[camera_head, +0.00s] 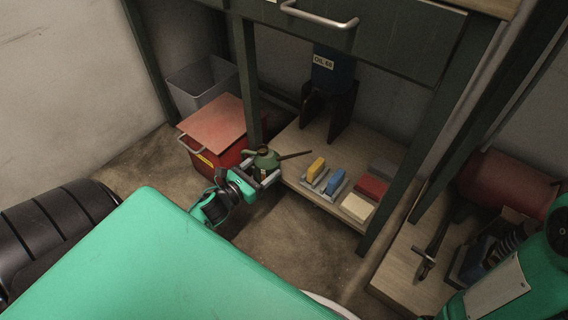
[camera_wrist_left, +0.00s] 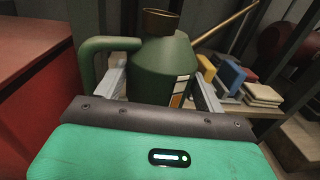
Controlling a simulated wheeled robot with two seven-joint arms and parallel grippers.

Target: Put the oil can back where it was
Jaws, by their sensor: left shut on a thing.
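The green oil can (camera_head: 266,159) with a long thin spout is held at the front left edge of the low wooden shelf in the head view. My left gripper (camera_head: 262,180) is shut on the can. In the left wrist view the can's green body (camera_wrist_left: 165,68) stands upright between the fingers, with its handle to the left and its spout pointing up to the right. The lower part of the can is hidden by my gripper. I cannot tell if the can touches the shelf. My right gripper is not visible; only part of a green arm shows at lower right.
The low shelf (camera_head: 290,139) carries a blue container labelled OIL 68 (camera_head: 333,70), a yellow block (camera_head: 316,168), a blue block (camera_head: 335,181) and red and cream blocks. A red box (camera_head: 216,150) and grey bin (camera_head: 203,84) stand left of the table leg (camera_head: 247,85).

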